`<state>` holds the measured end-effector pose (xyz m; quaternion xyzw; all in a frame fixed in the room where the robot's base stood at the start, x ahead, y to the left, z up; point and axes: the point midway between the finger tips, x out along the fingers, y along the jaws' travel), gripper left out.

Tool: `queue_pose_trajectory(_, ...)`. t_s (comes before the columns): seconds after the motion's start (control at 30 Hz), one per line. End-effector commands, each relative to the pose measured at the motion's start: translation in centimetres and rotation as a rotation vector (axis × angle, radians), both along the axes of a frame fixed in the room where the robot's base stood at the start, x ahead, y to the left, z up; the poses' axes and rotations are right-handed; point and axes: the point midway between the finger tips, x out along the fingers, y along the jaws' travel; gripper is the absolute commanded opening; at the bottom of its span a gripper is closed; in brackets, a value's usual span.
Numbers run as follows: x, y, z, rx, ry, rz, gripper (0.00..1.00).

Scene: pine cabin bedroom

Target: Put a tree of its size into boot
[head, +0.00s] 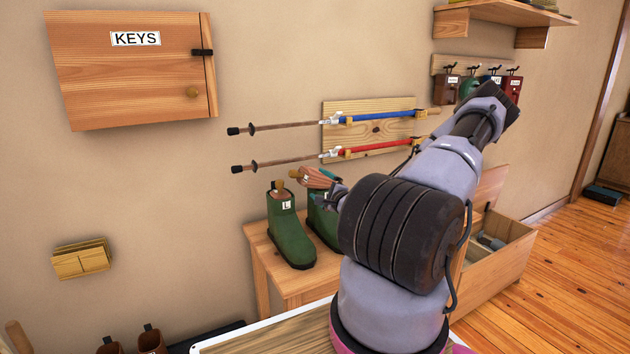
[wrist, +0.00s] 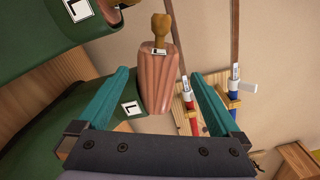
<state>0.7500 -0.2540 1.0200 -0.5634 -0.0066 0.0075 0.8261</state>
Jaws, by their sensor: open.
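Two green boots marked L stand on a wooden bench (head: 262,262). The left boot (head: 290,240) shows fully in the head view, with a tan wooden knob at its opening. The second boot (head: 322,218) is partly hidden by my arm; it also shows in the wrist view (wrist: 75,140). In the wrist view the tree (wrist: 157,85) is between the spread teal fingers of my gripper (wrist: 160,73), with gaps on both sides. I cannot tell whether it enters the boot.
Blue and red poles (head: 375,117) hang on a wall board just behind the boots. A KEYS cabinet (head: 130,75) is on the wall at upper left. An open wooden chest (head: 500,265) stands right of my arm. Small hanging items (head: 470,88) are at upper right.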

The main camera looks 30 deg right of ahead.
Motion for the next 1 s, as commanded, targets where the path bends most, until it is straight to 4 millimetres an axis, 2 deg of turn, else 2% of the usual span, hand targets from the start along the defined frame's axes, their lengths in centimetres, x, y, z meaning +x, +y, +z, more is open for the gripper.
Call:
queue_pose_trajectory(0.1,2.2,0.2,0.1,-0.005,-0.003,0.004,1.0)
queue_pose_trajectory(0.2,3.5,0.1,0.0,-0.005,0.0,0.003,1.0)
queue_pose_trajectory(0.43,5.3,0.1,-0.1,-0.006,0.001,0.004,1.0)
queue_pose_trajectory(0.7,9.1,-0.2,-0.5,-0.006,0.002,0.004,1.0)
queue_pose_trajectory(1.0,9.7,-0.2,-0.5,-0.003,0.001,0.003,1.0)
